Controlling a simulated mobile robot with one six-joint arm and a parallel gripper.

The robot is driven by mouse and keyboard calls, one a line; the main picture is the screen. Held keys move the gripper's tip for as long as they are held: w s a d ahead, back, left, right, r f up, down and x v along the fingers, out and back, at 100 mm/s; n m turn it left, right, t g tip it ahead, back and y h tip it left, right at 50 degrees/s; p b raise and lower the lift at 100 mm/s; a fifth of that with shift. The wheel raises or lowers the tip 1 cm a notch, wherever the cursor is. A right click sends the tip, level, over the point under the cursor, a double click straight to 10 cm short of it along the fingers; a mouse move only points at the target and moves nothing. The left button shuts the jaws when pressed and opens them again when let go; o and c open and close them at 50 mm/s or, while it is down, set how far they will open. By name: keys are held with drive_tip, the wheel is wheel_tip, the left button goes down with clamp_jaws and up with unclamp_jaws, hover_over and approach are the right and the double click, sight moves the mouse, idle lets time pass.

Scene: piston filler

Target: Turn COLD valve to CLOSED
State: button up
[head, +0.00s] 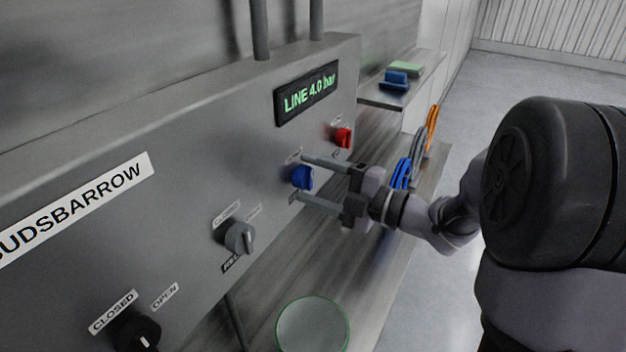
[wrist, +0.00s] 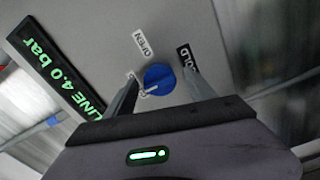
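The COLD valve is a blue knob (head: 302,177) on the grey panel, right of the middle. In the wrist view the blue knob (wrist: 158,79) sits between my two fingers, with an OPEN label (wrist: 145,43) and a black COLD label (wrist: 187,57) near it. Part of another label beside the knob is covered by a finger. My gripper (head: 309,179) points at the panel with its fingers spread, one above and one below the knob. In the wrist view the gripper (wrist: 160,92) is open, with gaps between the fingers and the knob.
A red knob (head: 343,137) is up and right of the blue one. A grey knob (head: 240,237) and a black knob (head: 137,332) are lower left. A display (head: 307,93) reads LINE 4.0 bar. A round glass-like disc (head: 312,326) is below. Coiled hoses (head: 417,150) hang at right.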

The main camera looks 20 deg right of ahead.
drive_tip(key=p+v, duration=0.4)
drive_tip(key=v, duration=1.3)
drive_tip(key=shift+s+p, duration=0.2)
drive_tip(key=shift+p, duration=0.15)
drive_tip(key=shift+d+r, duration=0.1)
drive_tip(key=shift+d, duration=0.05)
drive_tip(key=w+d+r+m+t+h, duration=0.1)
drive_tip(key=w+d+r+m+h, duration=0.1)
drive_tip(key=w+r+m+h, duration=0.45)
drive_tip(key=w+d+r+m+t+h, duration=0.15)
drive_tip(key=w+m+h, duration=0.25)
drive_tip(key=m+h, duration=0.55)
drive_tip(key=s+a+f+m+g+y, duration=0.1)
drive_tip(key=s+a+f+m+g, duration=0.2)
drive_tip(key=s+a, duration=0.3)
drive_tip(key=s+a+f+m+g+y, duration=0.2)
drive_tip(key=s+a+f+m+g, duration=0.1)
drive_tip(key=s+a+m, duration=0.2)
drive_tip(key=s+a+f+m+g+y, duration=0.2)
drive_tip(key=s+a+f+m+g, duration=0.1)
drive_tip(key=s+a, duration=0.6)
drive_tip(key=shift+s+m, duration=0.8)
drive_tip(key=shift+s, duration=0.25)
